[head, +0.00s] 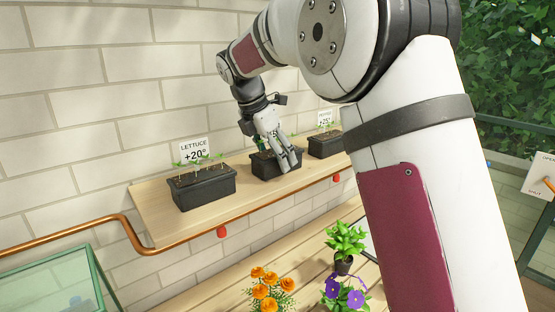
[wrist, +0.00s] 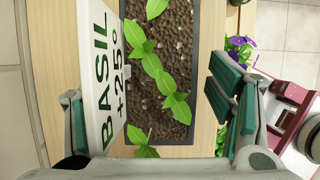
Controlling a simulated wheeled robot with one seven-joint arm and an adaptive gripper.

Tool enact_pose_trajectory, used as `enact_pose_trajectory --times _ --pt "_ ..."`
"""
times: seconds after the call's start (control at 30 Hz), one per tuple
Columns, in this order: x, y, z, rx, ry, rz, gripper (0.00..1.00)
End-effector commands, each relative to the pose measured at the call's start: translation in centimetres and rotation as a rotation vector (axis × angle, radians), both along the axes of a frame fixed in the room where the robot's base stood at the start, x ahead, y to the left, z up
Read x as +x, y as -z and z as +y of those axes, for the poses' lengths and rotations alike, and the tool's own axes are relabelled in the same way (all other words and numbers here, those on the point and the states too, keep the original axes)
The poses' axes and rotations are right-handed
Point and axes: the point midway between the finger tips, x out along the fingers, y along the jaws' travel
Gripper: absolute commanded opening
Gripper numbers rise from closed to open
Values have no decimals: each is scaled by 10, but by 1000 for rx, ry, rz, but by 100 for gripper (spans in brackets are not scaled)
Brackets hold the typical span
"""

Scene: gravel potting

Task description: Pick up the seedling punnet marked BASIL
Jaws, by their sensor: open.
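The BASIL punnet is a dark tray of brown pebbly soil with green seedlings; its rim (wrist: 196,60) runs up the middle of the wrist view. Its white sign (wrist: 100,70) reads BASIL +25° and stands along the left side. My gripper (wrist: 152,100) is open, with one finger on the sign side and the other at the right of the tray. The left fingertip is partly hidden by the sign. In the head view my gripper (head: 272,148) is at the middle punnet (head: 268,168) on the shelf and hides its sign.
The LETTUCE punnet (head: 203,190) stands left on the wooden shelf (head: 155,215), and another punnet (head: 325,147) stands right. A brick wall is behind. A copper rail (head: 265,212) runs along the front. Orange flowers (head: 268,290) and purple flowers (head: 343,294) are below.

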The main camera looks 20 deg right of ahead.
Motion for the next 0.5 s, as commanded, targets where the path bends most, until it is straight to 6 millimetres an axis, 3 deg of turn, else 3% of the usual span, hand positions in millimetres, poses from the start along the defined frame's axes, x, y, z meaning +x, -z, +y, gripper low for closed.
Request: enact_pose_trajectory --times 0.1,0.13,0.37,0.5 --pt "0 0 0 0 0 0 75" --pt "0 0 0 0 0 0 70" --pt "0 0 0 0 0 0 18" --pt "0 -1 0 -1 0 -1 14"
